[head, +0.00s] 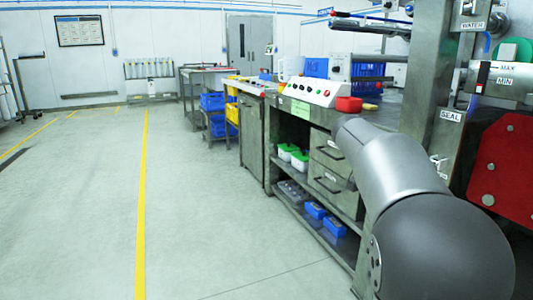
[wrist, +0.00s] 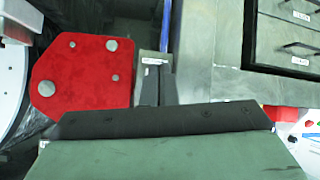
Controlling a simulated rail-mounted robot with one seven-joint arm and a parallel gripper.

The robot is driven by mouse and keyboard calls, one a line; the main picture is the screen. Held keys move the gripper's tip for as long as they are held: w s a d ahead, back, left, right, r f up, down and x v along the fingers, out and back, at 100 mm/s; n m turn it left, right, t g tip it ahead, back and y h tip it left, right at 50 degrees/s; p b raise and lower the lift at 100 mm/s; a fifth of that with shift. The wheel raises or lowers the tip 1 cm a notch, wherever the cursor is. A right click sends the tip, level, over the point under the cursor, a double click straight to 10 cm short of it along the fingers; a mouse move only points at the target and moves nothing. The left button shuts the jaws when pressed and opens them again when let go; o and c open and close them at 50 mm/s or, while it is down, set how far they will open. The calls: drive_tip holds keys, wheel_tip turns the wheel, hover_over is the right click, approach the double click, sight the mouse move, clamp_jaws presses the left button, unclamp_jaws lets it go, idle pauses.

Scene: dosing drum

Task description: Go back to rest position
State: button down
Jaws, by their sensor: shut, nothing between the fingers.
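My gripper (wrist: 157,88) shows in the wrist view as a pair of dark narrow fingers, close together above a wide dark bar. It is shut and holds nothing. In the head view my arm reaches in from the lower right, and its gripper end cannot be seen there. A red plate with grey bolts (wrist: 83,75) lies to the left of the fingers in the wrist view. It also shows at the right edge of the head view (head: 507,160).
The steel workbench (head: 290,130) has drawers (head: 328,172), a control panel (head: 312,90) and a red block (head: 348,104). Blue boxes (head: 315,210) sit on its low shelf. A SEAL-labelled post (head: 442,90) stands by my arm. Open floor (head: 80,220) lies left.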

drive_tip(key=s+a+r+n+g+y+p, duration=0.1)
drive_tip(key=s+a+r+n+y+p, duration=0.2)
drive_tip(key=s+a+p, duration=0.4)
drive_tip(key=s+a+r+n+g+y+p, duration=0.2)
drive_tip(key=s+a+r+p, duration=0.4)
drive_tip(key=s+p, duration=0.9)
drive_tip(key=s+a+r+n+g+y+p, duration=0.1)
drive_tip(key=s+a+r+n+y+p, duration=0.4)
drive_tip(key=s+a+p, duration=0.3)
drive_tip(key=s+n+p, duration=0.1)
drive_tip(key=s+p, duration=0.2)
drive_tip(key=p, duration=0.3)
drive_tip(key=shift+a+r, duration=0.25)
drive_tip(key=shift+a, duration=0.05)
drive_tip(key=shift+s, duration=0.1)
